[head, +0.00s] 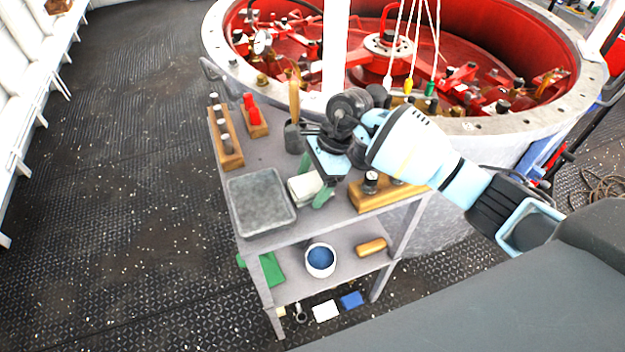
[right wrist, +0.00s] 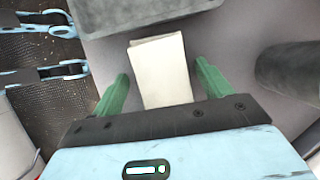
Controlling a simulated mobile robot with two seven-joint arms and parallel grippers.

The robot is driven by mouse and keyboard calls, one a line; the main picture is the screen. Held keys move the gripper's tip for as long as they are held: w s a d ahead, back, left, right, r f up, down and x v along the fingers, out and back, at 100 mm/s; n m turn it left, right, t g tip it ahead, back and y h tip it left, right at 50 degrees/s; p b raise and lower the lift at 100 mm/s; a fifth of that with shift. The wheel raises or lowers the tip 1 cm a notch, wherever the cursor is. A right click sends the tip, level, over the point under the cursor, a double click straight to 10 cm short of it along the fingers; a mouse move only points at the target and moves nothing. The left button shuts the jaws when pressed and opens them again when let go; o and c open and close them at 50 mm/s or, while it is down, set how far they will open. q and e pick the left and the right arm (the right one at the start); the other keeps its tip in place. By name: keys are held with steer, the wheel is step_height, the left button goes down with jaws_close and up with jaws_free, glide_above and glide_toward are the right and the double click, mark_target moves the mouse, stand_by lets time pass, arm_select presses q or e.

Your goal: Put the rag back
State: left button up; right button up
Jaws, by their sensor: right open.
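A cream folded cloth, which looks like the rag (head: 305,188), lies on the top of the grey cart, beside the grey tray. It shows in the right wrist view (right wrist: 165,72) as a flat folded rectangle. My right gripper (head: 314,181) is open, with its green fingers pointing at the cart top. In the right wrist view its fingers (right wrist: 162,82) stand on either side of the rag, with a gap on each side. I cannot tell how far above the cart top the fingertips are. My left gripper is not in view.
The grey tray (head: 260,203) is left of the rag. A wooden block with knobs (head: 372,196) is to the right, and a dark cup (head: 294,138) stands behind. Below are a blue-filled bowl (head: 320,260) and green cloth (head: 270,268). A red-lined round pit (head: 475,110) lies behind.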

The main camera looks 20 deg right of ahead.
steer(key=v, duration=1.2)
steer(key=shift+r, duration=0.2)
